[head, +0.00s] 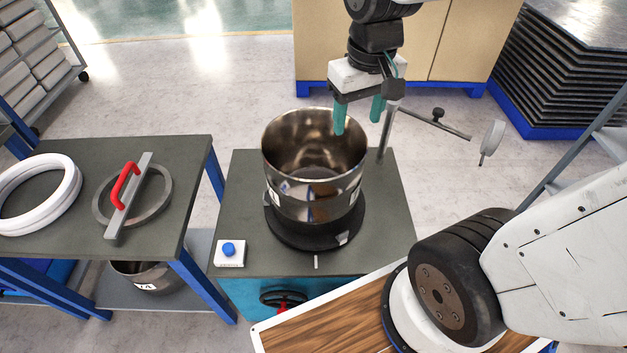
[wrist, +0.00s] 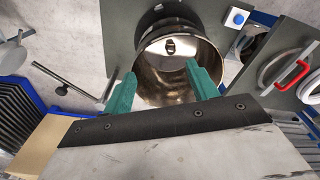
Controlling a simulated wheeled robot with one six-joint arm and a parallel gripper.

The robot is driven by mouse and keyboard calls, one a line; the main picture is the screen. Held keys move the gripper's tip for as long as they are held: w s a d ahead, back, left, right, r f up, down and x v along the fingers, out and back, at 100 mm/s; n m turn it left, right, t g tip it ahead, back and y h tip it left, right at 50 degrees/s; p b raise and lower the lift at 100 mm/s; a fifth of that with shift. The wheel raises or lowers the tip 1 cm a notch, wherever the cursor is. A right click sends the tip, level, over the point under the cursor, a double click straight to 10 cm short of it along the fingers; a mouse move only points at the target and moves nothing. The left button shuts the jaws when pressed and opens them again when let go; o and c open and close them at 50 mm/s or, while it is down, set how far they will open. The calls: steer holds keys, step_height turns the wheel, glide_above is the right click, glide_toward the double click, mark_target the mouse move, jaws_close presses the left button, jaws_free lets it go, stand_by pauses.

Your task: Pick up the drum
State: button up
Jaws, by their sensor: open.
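The drum (head: 315,195) is an open-topped, shiny metal cylinder standing upright on a black round base (head: 318,238) on a grey-topped cabinet (head: 395,250). It also shows in the wrist view (wrist: 165,85), seen into its mouth; it looks empty. My gripper (head: 358,126) is open and empty, with two teal fingers pointing down at the drum's far right rim. In the wrist view my gripper (wrist: 160,69) has one finger over the drum's mouth and the other just outside the rim. I cannot tell whether either finger touches the drum.
A metal post (head: 388,130) with a side arm stands at the cabinet's back right, close to my gripper. A left table holds a red-handled ring tool (head: 128,195) and white rings (head: 62,205).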

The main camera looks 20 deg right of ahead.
steer(key=shift+n+g, duration=0.4)
steer(key=shift+n, duration=0.1)
steer(key=w+f, duration=0.4)
steer(key=f, duration=0.5)
steer(key=w+a+f, duration=0.1)
steer(key=w+f, duration=0.4)
steer(key=f, duration=0.4)
steer(key=w+a+f, duration=0.1)
steer(key=w+f, duration=0.3)
steer(key=f, duration=0.6)
steer(key=shift+w, duration=0.3)
steer(key=f, duration=0.8)
steer(key=shift+s+a, duration=0.1)
steer(key=shift+a, duration=0.15)
steer(key=shift+r, duration=0.1)
jaws_close()
